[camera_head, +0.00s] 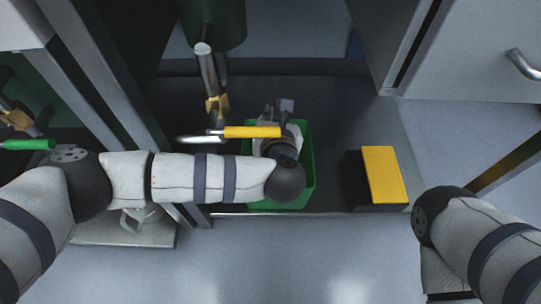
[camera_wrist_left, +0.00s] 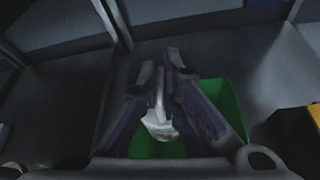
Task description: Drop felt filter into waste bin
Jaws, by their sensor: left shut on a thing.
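The felt filter (camera_wrist_left: 159,122) is a pale, crumpled-looking white piece between the dark fingers in the left wrist view. My left gripper (camera_wrist_left: 160,78) is shut on it. The waste bin (camera_head: 307,172) is a green open container on the dark floor strip in the head view. My left gripper (camera_head: 286,108) reaches over the bin there, and my forearm hides part of it. The bin's green wall (camera_wrist_left: 236,108) shows below and right of the fingers in the left wrist view. The height of the filter above the bin is hard to tell. My right gripper is outside the view.
A yellow lever (camera_head: 252,132) on a pipe lies close to my left wrist, under a green tank (camera_head: 214,22). A black box with a yellow top (camera_head: 385,175) stands right of the bin. A cabinet (camera_head: 470,60) with a metal handle is at upper right.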

